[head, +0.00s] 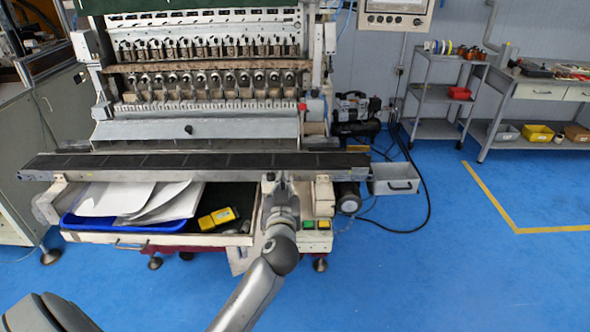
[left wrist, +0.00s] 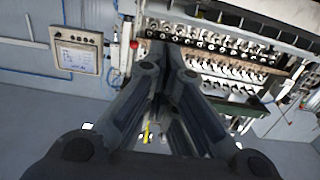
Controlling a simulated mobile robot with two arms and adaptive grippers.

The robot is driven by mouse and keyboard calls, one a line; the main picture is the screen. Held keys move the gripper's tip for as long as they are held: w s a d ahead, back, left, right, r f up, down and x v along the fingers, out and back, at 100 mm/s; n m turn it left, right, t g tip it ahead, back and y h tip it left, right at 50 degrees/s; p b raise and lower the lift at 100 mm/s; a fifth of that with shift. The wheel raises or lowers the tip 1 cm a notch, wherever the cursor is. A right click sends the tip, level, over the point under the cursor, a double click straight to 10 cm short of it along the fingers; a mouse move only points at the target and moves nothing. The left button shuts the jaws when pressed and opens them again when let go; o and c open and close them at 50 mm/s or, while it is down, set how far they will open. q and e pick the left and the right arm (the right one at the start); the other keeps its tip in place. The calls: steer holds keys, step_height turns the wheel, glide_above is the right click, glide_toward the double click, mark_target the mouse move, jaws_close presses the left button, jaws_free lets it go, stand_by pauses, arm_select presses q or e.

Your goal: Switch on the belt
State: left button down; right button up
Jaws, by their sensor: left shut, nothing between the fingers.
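The dark conveyor belt (head: 215,161) runs across the front of the coil winder in the head view. A small button box with a green button (head: 309,225) and a yellow-green one (head: 324,225) beside it sits under the belt's right part. My left gripper (head: 269,180) is shut and empty, at the belt's front edge, left of and above the buttons. I cannot tell whether it touches the belt. In the left wrist view its closed fingers (left wrist: 172,50) point toward the machine; the buttons cannot be made out there. My right gripper is not in view.
Under the belt, a blue tray (head: 75,221) holds white sheets (head: 140,200), with a yellow device (head: 217,218) beside it. A motor (head: 348,198) and a grey metal box (head: 395,180) are right of the buttons. A control panel (left wrist: 77,48) shows in the wrist view. The blue floor at right is clear.

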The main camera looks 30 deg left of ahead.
arm_select(q)
steer(key=shift+s+a, duration=0.1)
steer(key=shift+a, duration=0.05)
steer(key=p+x, duration=0.2)
steer(key=x, duration=0.8)
steer(key=shift+p, duration=0.35)
steer(key=f, duration=0.2)
steer(key=shift+w+f, duration=0.25)
steer(key=shift+f, duration=0.05)
steer(key=shift+w+a+f, duration=0.1)
steer(key=shift+w+f, duration=0.05)
steer(key=shift+f, duration=0.6)
